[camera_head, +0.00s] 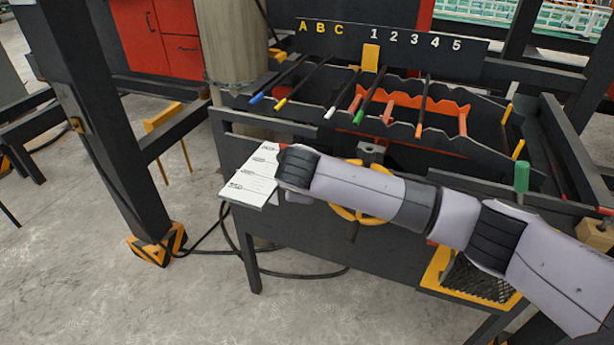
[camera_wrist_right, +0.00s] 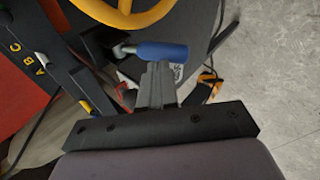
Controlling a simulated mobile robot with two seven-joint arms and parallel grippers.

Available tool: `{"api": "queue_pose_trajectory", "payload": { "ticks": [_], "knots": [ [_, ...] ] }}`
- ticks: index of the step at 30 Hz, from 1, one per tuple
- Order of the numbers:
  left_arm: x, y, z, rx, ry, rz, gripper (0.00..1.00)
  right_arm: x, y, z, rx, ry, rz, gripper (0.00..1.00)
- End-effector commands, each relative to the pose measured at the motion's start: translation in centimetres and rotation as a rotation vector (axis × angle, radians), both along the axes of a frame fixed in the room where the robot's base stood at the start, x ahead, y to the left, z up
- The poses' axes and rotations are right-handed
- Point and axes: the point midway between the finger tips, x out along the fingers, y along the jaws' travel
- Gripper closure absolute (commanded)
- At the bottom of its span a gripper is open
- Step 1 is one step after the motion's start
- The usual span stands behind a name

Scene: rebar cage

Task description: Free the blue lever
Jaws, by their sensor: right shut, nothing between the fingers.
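The blue lever (camera_wrist_right: 160,50) shows in the right wrist view as a thick blue handle on a short metal rod. It lies across the view just beyond the fingertips of my right gripper (camera_wrist_right: 158,68). The gripper is shut and empty; I cannot tell whether its tips touch the handle. In the head view my right arm reaches in from the right, its wrist (camera_head: 298,168) beside the white label sheets (camera_head: 252,176). The arm hides the gripper's fingers and the blue lever there. My left gripper is not in view.
A yellow handwheel (camera_head: 343,213) sits behind my arm, and also shows in the wrist view (camera_wrist_right: 122,14). Above is a rack with coloured-tip rods, including a blue-tipped rod (camera_head: 257,98), under a lettered board (camera_head: 395,45). Black cables (camera_head: 300,276) hang below. Floor at left is open.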

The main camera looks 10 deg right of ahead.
Motion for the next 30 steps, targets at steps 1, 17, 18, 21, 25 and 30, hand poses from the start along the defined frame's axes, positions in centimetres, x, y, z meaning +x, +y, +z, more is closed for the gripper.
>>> {"api": "queue_pose_trajectory", "payload": {
  "ticks": [1,17,18,21,25,30],
  "knots": [
    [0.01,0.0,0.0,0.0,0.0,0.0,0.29,-0.07,0.08,-0.28,-0.011,-0.016,0.001,1.0],
    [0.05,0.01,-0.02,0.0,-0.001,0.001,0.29,-0.03,0.03,-0.86,-0.057,-0.085,-0.001,1.0],
    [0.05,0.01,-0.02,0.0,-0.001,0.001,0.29,-0.03,0.03,-0.86,-0.057,-0.085,-0.001,1.0],
    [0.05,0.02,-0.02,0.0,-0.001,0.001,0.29,-0.03,0.03,-0.86,-0.056,-0.084,-0.001,1.0],
    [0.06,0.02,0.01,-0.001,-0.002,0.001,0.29,-0.03,0.03,-0.83,-0.056,-0.084,-0.001,1.0],
    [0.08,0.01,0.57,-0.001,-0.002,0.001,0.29,0.07,-0.11,-0.32,-0.056,-0.084,-0.001,1.0]
  ]
}}
